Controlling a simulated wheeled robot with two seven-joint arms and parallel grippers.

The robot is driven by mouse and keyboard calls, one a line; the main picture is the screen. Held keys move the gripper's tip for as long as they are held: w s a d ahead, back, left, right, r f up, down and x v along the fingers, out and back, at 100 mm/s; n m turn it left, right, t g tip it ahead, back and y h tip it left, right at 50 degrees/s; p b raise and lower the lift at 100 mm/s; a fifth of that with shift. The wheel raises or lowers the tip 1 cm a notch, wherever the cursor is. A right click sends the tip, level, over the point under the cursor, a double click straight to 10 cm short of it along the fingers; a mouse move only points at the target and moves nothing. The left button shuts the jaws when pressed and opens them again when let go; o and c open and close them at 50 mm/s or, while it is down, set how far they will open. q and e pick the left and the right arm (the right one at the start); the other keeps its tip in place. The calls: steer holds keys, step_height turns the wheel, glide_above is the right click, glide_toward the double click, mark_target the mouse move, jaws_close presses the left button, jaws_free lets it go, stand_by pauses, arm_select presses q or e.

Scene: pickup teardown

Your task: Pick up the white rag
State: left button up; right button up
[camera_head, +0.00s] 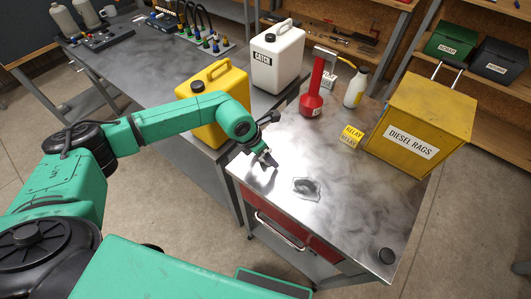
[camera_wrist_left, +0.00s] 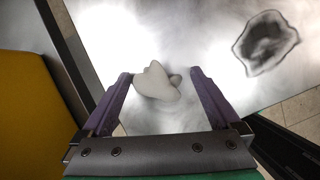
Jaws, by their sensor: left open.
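In the left wrist view, a crumpled white rag (camera_wrist_left: 157,84) lies on the steel tabletop, between and below my left gripper's (camera_wrist_left: 162,74) two purple fingers. The fingers are apart, and I see no clear contact with the rag. In the head view my left gripper (camera_head: 265,160) points down over the near-left part of the metal cart top (camera_head: 345,205); the white rag is not clearly visible there. My right gripper is in neither view.
A grey, dark-edged patch or cloth (camera_head: 306,187) lies right of the gripper. A yellow can (camera_head: 222,85) stands beside my left forearm. A red can (camera_head: 312,100), white bottle (camera_head: 356,88), yellow relay box (camera_head: 352,134), diesel-rags bin (camera_head: 420,115) and dark cap (camera_head: 386,256) stand around the top.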

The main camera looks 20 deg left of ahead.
arm_select(q)
steer(key=shift+c, duration=0.7)
steer(key=shift+w, duration=0.1)
steer(key=c, duration=1.3)
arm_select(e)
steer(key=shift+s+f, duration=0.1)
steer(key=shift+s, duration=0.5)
arm_select(q)
steer(key=shift+r, duration=0.3)
step_height(320, 180, up, 19)
steer(key=b, duration=0.5)
steer(key=shift+r+b, duration=0.2)
steer(key=shift+b, duration=0.1)
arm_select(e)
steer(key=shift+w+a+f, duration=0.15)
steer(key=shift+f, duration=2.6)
